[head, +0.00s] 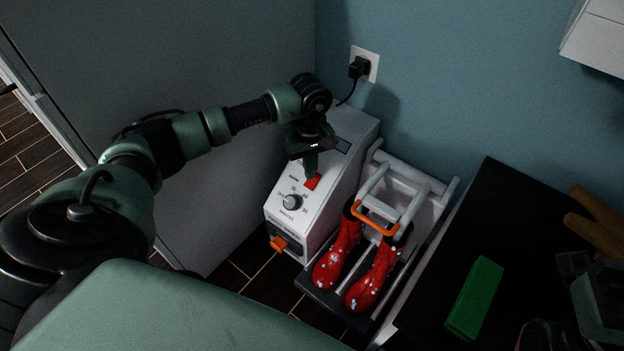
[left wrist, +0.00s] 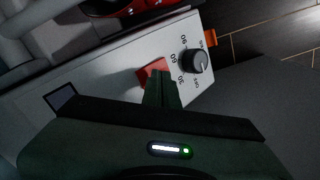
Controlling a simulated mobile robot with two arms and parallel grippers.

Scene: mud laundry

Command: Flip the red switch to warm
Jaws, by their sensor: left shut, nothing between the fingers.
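The red switch (head: 312,182) sits on the sloped top panel of a white machine (head: 340,145), above a dark round dial (head: 292,202). In the left wrist view the red switch (left wrist: 153,71) shows at the fingertips, with the numbered dial (left wrist: 195,61) beside it. My left gripper (head: 310,173) is shut and empty, pointing down at the switch. Its fingertips (left wrist: 155,80) partly cover the switch and look at or very near its surface; I cannot tell whether they touch. Which way the switch is tilted is unclear. My right gripper (head: 598,300) is partly in view at the right edge.
A rack (head: 440,190) with red boots (head: 372,279) stands right of the machine. A black surface (head: 500,220) holds a green block (head: 475,297). A wall outlet (head: 364,64) with a plug is behind the machine. An orange tab (head: 279,244) is on its front.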

